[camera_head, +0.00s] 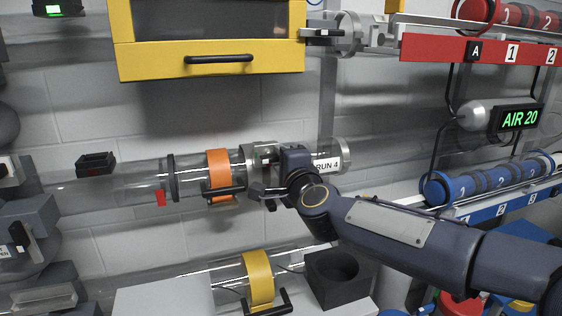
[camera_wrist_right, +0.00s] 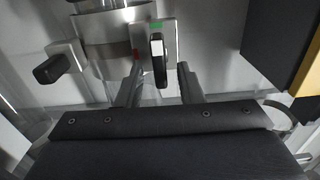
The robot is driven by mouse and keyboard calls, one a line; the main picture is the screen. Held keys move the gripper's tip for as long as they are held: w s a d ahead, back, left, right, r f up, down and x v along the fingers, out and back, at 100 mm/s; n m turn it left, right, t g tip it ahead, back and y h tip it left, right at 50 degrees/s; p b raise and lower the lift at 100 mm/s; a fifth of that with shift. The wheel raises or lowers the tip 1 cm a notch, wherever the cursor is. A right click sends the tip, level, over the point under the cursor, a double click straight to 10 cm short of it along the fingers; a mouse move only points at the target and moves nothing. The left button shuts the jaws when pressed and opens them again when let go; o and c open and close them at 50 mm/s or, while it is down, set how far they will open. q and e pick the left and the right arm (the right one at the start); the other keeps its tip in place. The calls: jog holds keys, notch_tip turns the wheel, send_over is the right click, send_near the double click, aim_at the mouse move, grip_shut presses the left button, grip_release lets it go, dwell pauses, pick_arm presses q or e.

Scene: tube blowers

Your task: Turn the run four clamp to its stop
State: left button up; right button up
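The run four clamp is a grey metal collar (camera_head: 262,153) on a clear tube, beside the "RUN 4" label (camera_head: 327,165). In the right wrist view its plate (camera_wrist_right: 170,45) carries a green mark above and a red mark to the left. A black clamp handle (camera_wrist_right: 157,65) stands out from the plate, roughly upright in the picture. My right gripper (camera_head: 262,197) is at the clamp, partly hiding it. In the right wrist view its fingers (camera_wrist_right: 160,82) are apart, one either side of the handle, with gaps visible. My left gripper is not in view.
An orange band with a black handle (camera_head: 219,175) sits on the tube just left. A yellow cabinet (camera_head: 210,55) hangs above. A yellow band (camera_head: 258,280) and a dark open box (camera_head: 338,272) are below. Another black knob (camera_wrist_right: 52,69) is left of the clamp plate.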

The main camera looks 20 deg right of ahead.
jog(key=s+p, duration=0.1)
jog(key=s, duration=0.6)
jog(key=shift+s, duration=0.4)
jog(key=shift+s+d, duration=0.1)
jog(key=s+d+f+n+g+y, duration=0.25)
jog(key=s+f+n+g, duration=1.15)
jog(key=s+f, duration=1.15)
notch_tip(320, 180, up, 30)
jog(key=s+n+t+p, duration=0.1)
jog(key=n+p, duration=0.1)
jog(key=p, duration=2.6)
jog(key=shift+s+a+f+t+y, duration=0.15)
jog(key=shift+a+t+y, duration=0.15)
jog(key=shift+y, duration=0.05)
